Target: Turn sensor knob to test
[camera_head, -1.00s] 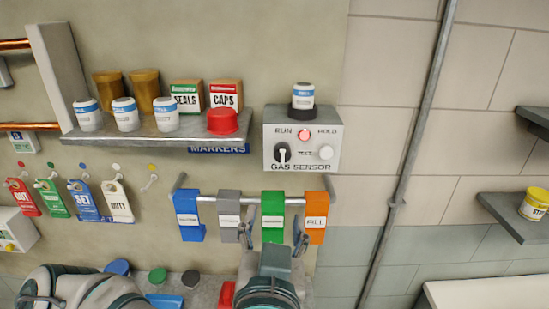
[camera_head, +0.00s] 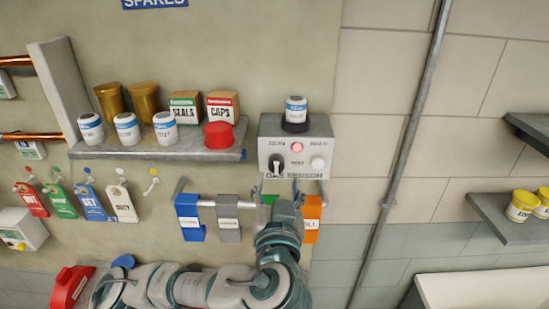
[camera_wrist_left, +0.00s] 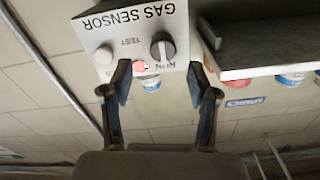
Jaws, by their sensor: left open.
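The gas sensor box (camera_head: 318,147) is a pale wall box with RUN, HOLD and TEST labels. Its dark knob (camera_head: 275,159) with a pale pointer is at the lower left of its face, and its exact setting is unclear. The knob also shows in the left wrist view (camera_wrist_left: 163,46), where the box is upside down. My left gripper (camera_head: 279,187) is open and empty, just below the knob. In the left wrist view its fingers (camera_wrist_left: 158,80) stand apart, with the knob beyond the tips and no contact visible. My right gripper is not in view.
A lit red lamp (camera_head: 297,147) and a pale button (camera_head: 317,163) are beside the knob. A white jar (camera_head: 296,107) stands on the box. A shelf (camera_head: 205,154) with jars and boxes is left. Coloured clips (camera_head: 188,212) hang on a rail below.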

